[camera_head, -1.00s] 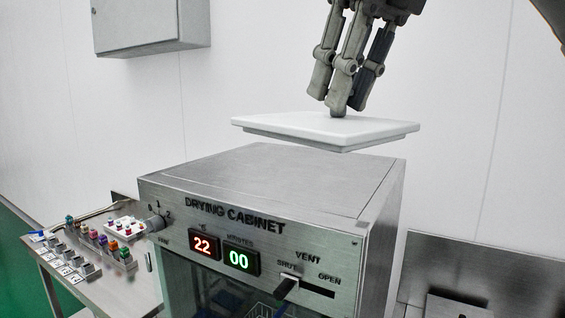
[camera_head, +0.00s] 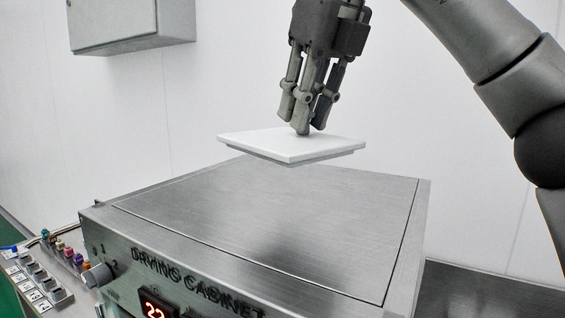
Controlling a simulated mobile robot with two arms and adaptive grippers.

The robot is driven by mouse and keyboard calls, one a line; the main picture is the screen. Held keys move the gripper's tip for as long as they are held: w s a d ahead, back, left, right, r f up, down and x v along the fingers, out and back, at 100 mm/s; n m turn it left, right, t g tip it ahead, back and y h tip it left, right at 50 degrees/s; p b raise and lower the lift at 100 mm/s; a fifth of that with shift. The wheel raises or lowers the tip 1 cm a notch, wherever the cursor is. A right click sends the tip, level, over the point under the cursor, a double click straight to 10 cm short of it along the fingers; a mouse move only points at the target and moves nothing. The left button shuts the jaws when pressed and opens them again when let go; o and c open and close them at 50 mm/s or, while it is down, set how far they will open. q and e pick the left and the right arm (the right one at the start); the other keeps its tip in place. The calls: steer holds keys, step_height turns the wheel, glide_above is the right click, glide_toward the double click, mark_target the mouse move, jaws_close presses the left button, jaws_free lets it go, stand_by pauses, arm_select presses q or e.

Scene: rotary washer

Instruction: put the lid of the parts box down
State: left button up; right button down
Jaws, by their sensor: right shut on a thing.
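The lid of the parts box (camera_head: 292,146) is a flat white square plate with a stepped underside. It hangs roughly level above the far part of the drying cabinet's top, with a gap beneath it. My right gripper (camera_head: 303,127) points down and is shut on the lid's small knob at its middle; the fingers mostly hide the knob. My left gripper is not in the picture. The parts box itself cannot be made out in this view.
The drying cabinet (camera_head: 270,215) has a bare, flat metal top. A side bench at the lower left carries small coloured parts (camera_head: 69,253) and labelled slots. A grey wall box (camera_head: 130,22) hangs at the upper left. A metal surface (camera_head: 480,295) lies lower right.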

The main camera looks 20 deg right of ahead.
mark_target(290, 130)
steer(key=w+f, duration=0.3)
steer(key=w+f+p, duration=0.1)
steer(key=w+f, duration=0.1)
steer(key=shift+w+a, duration=0.2)
steer(key=shift+a, duration=0.15)
steer(key=shift+w+a+f, duration=0.1)
steer(key=shift+w+f, duration=0.05)
steer(key=shift+f, duration=0.05)
steer(key=shift+w+f, duration=0.1)
steer(key=shift+f, duration=0.1)
steer(key=p+x, duration=0.1)
steer(key=x, duration=0.1)
steer(key=shift+f, duration=0.4)
steer(key=shift+f+p, duration=0.3)
steer(key=shift+f, duration=0.45)
steer(key=c, duration=1.3)
jaws_free()
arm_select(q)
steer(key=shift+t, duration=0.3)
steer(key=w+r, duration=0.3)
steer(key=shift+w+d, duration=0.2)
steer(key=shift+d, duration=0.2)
arm_select(e)
steer(key=shift+o, duration=0.2)
